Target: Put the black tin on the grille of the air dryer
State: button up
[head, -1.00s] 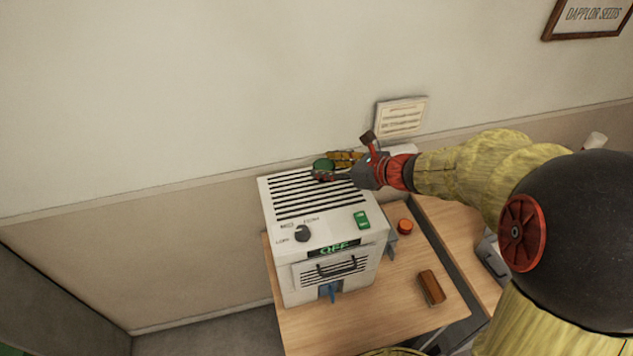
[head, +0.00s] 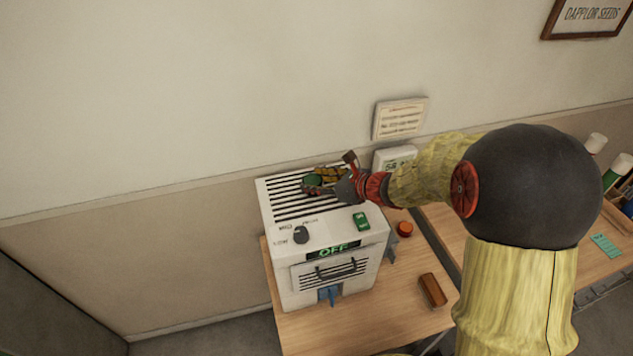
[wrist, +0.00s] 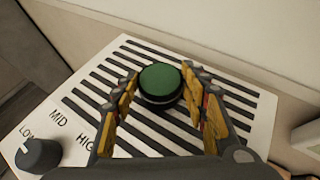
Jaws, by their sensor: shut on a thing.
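The black tin (wrist: 160,84), with a round green lid and dark side, shows between my fingers in the wrist view. It also shows as a small green disc in the head view (head: 312,180). My gripper (head: 320,180) is shut on it, with one yellow-padded finger at each side. The air dryer (head: 296,268) is a white box with a black-slotted grille (head: 290,207) on top. The tin is over the grille, towards its back; whether its base touches the slats I cannot tell. The dryer's display reads OFF.
A dial (head: 301,235) and a green switch (head: 361,221) sit on the dryer's top front. On the wooden table (head: 390,316) are an orange round thing (head: 405,229) and a brown block (head: 432,290). The wall rises close behind the dryer.

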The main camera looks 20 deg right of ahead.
jog(key=shift+f, duration=0.1)
jog(key=o, duration=0.7)
jog(key=shift+f, duration=0.15)
jog(key=o, duration=0.4)
jog(key=shift+o, duration=0.5)
jog(key=shift+r, duration=0.2)
